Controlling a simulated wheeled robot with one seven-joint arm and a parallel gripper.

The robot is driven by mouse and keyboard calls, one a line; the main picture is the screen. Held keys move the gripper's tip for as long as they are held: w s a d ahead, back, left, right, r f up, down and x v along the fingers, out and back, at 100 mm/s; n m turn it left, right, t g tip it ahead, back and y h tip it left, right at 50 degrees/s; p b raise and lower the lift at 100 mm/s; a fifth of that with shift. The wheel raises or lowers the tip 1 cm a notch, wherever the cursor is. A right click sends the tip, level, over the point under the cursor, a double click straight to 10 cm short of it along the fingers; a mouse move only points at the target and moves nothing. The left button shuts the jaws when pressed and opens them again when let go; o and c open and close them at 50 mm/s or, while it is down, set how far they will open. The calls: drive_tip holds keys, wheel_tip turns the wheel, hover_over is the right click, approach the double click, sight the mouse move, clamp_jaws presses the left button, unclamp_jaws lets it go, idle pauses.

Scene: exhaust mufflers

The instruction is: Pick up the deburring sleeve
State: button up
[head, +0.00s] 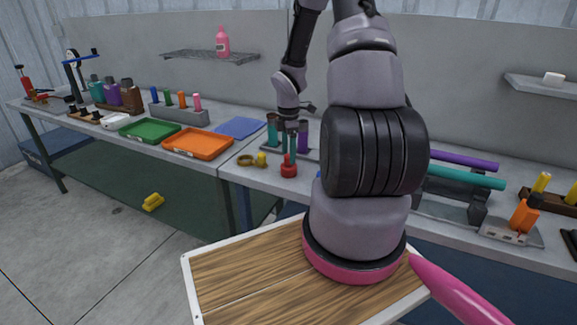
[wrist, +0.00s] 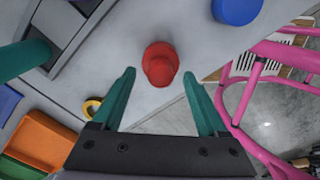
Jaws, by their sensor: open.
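A red round piece with a narrower raised top (head: 289,169) stands on the grey bench; I take it to be the deburring sleeve, but no label shows. In the wrist view this red piece (wrist: 160,64) is seen from above, just beyond and between the two teal fingertips. My gripper (head: 289,152) points down above it, with its fingers apart and nothing held. In the wrist view my gripper (wrist: 159,75) is clearly open. I cannot tell the exact height gap between fingertips and red piece.
A blue round piece (wrist: 237,9) stands to the right of the red one. A yellow ring (head: 246,160) lies to its left. A grey rack (head: 307,154) with upright tubes is behind. Orange (head: 198,143) and green (head: 150,130) trays lie further left.

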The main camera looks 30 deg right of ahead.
wheel_tip(320, 180, down, 2)
drive_tip(key=shift+f, duration=0.1)
clamp_jaws()
